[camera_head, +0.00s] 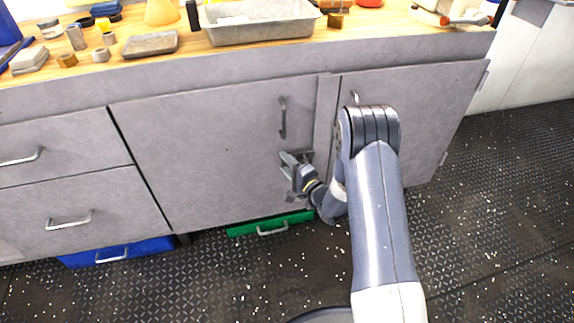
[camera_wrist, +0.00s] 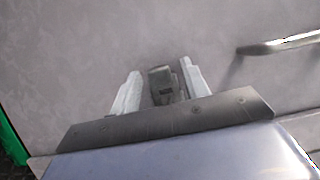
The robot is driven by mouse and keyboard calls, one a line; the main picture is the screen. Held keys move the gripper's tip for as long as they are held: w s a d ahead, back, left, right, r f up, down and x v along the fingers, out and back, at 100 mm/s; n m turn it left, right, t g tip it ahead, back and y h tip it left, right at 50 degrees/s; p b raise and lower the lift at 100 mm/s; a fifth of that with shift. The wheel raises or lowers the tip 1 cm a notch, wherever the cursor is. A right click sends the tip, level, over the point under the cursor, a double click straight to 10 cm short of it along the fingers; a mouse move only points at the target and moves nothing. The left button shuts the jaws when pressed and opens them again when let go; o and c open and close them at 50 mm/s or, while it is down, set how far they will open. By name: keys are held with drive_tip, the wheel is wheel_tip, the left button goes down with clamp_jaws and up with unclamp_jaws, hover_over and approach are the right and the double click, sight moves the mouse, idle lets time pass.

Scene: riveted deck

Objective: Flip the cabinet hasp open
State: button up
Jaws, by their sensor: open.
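The cabinet (camera_head: 205,140) is grey with two doors and drawers at the left. In the wrist view the hasp (camera_wrist: 162,84) is a small dark piece on the grey door face, between my two fingers. In the head view my gripper (camera_head: 294,158) is at the right edge of the left door, below its handle, and largely covers the hasp. My gripper (camera_wrist: 160,92) is open, with a pale finger on each side of the hasp. A gap shows between each finger and the hasp; I cannot tell whether either touches it.
The left door's handle (camera_head: 283,118) is just above my gripper; the right door's handle (camera_head: 355,97) is beside my arm. A green case (camera_head: 250,228) and a blue case (camera_head: 140,248) lie under the cabinet. The wooden top holds a metal tray (camera_head: 260,32) and several small items.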

clamp_jaws()
drive_tip(key=shift+s+d+y, duration=0.1)
drive_tip(key=shift+d+y, duration=0.05)
drive_tip(key=shift+y, duration=0.15)
